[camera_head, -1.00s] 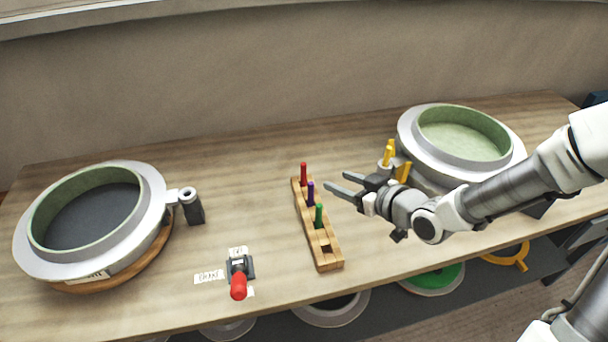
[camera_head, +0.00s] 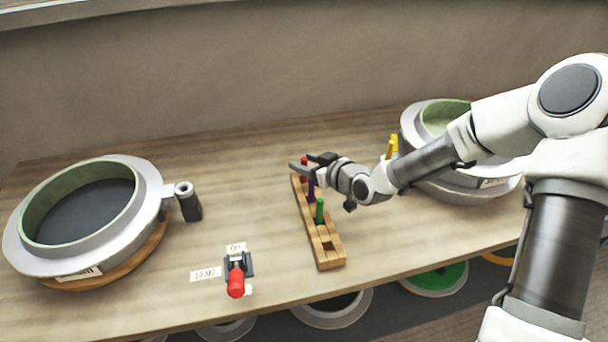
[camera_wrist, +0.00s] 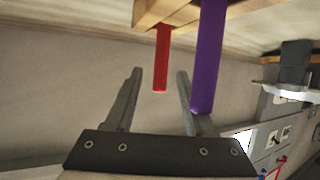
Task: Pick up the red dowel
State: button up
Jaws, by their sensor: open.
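The red dowel (camera_head: 304,160) stands upright at the far end of the wooden rack (camera_head: 327,252), partly hidden behind my gripper in the head view. In the wrist view the red dowel (camera_wrist: 161,58) shows between the two fingers, beyond their tips or close to them; I cannot tell the exact depth. My gripper (camera_head: 302,162) is open and empty, over the far end of the rack. The purple dowel (camera_wrist: 207,55) shows close by the right finger in the wrist view; I cannot tell whether they touch. The green dowel (camera_head: 319,210) stands nearer the front of the rack.
A round mould (camera_head: 150,205) stands at the left and another (camera_head: 412,125) at the right, with yellow pieces (camera_head: 392,146) beside it. A red-handled lever (camera_head: 236,284) with labels sits at the front. Bare table lies left of the rack.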

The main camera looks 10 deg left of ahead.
jog(key=shift+w+a+f, duration=0.2)
jog(key=shift+w+a, duration=0.1)
jog(key=shift+c, duration=0.2)
grip_shut()
jog(key=shift+r, duration=0.15)
